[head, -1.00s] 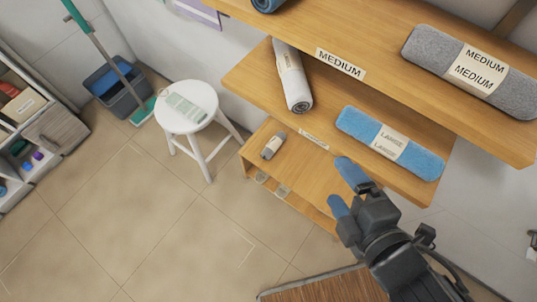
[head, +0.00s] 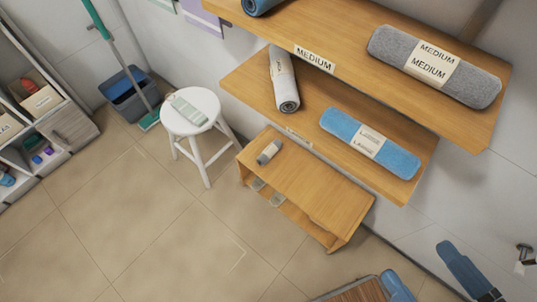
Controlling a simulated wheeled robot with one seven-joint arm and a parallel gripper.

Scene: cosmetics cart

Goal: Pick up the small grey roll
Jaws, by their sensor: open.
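The small grey roll (head: 268,152) lies on the left part of the low wooden cabinet's top (head: 315,187), with a pale band around it. My gripper (head: 416,260) shows only by its blue fingers at the bottom right corner of the head view. The fingers are spread apart with nothing visible between them. It is well to the right of and below the roll in the picture, not touching it. The rest of my gripper is out of frame.
Wooden shelves above the cabinet hold a white roll (head: 284,80), a blue roll labelled LARGE (head: 370,144) and a large grey roll labelled MEDIUM (head: 434,67). A white stool (head: 191,110) stands left of the cabinet.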

